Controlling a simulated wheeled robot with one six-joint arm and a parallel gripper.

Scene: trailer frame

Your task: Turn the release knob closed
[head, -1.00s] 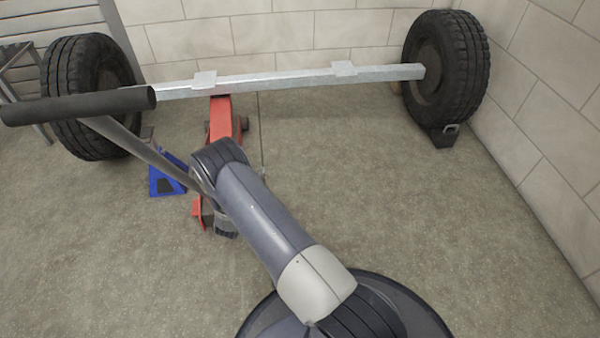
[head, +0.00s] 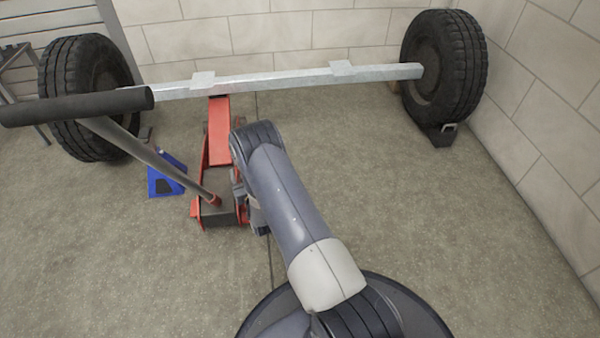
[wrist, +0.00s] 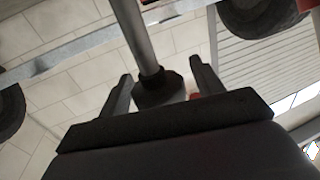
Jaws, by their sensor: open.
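The red floor jack (head: 219,140) stands under the axle in the head view. Its grey handle (head: 150,160) rises from the jack's near end to a black grip (head: 80,107) at the left. I cannot tell whether the fingers touch either. In the head view my forearm mostly hides the gripper, just right of the jack's near end. The release knob cannot be made out clearly.
The grey axle (head: 270,78) spans two black wheels, left (head: 85,95) and right (head: 445,70). A blue stand (head: 165,178) is left of the jack. A black chock (head: 438,135) sits by the right wheel. The floor at right is clear, up to the block wall.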

